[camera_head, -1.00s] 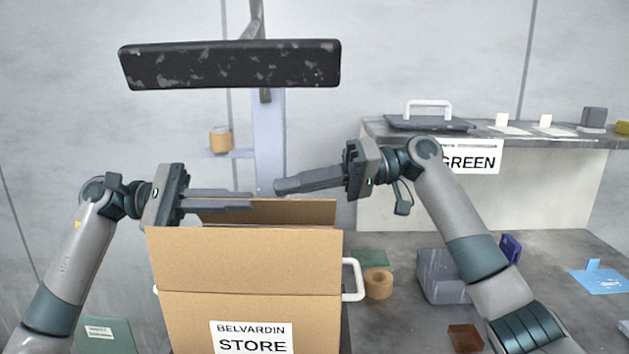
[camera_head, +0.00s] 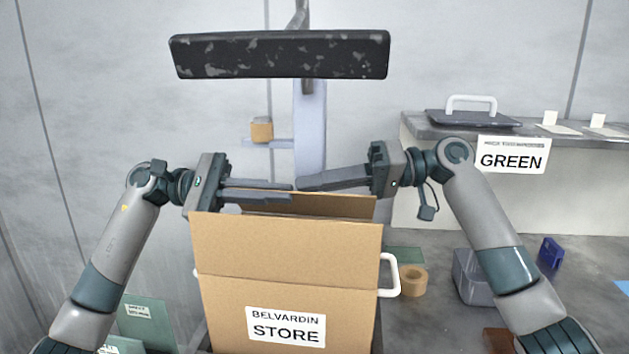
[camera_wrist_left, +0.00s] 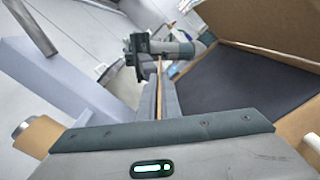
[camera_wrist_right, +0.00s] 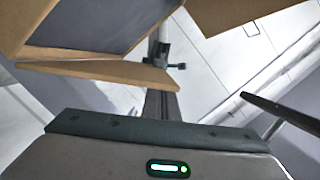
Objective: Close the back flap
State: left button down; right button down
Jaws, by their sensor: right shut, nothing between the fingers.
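The cardboard box (camera_head: 225,305), labelled BELVARDIN STORE, stands at the centre of the head view with its front flap (camera_head: 285,245) raised. The back flap (camera_head: 345,206) stands up behind it. My left gripper (camera_head: 291,190) has its fingers on either side of the back flap's top edge, which shows as a thin brown strip (camera_wrist_left: 158,92) in the left wrist view. Whether they press on it is unclear. My right gripper (camera_head: 299,184) is shut and empty, its tip close to the left fingertips by that edge. The right wrist view shows the back flap (camera_wrist_right: 100,73) beside its fingers.
A grey post (camera_head: 310,120) with a dark spotted panel (camera_head: 280,55) stands behind the box. A tape roll (camera_head: 412,281) and a grey bin (camera_head: 470,278) lie to the right. The GREEN-labelled counter (camera_head: 440,195) is at the back right.

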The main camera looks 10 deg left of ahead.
pick_arm(q)
jog(key=shift+w+a+r+t, duration=0.15)
jog(key=shift+w+a+t, duration=0.1)
jog(key=shift+t, duration=0.15)
pick_arm(e)
jog(key=shift+s+a+f, duration=0.2)
jog(key=shift+s+f, duration=0.2)
jog(key=shift+f, duration=0.05)
pick_arm(q)
jog(key=c, duration=2.1)
grip_release()
pick_arm(e)
jog(key=shift+g, duration=0.3)
pick_arm(q)
jog(key=shift+o, duration=0.5)
jog(key=shift+d, duration=0.1)
jog(key=shift+s, duration=0.25)
jog(key=a, duration=0.8)
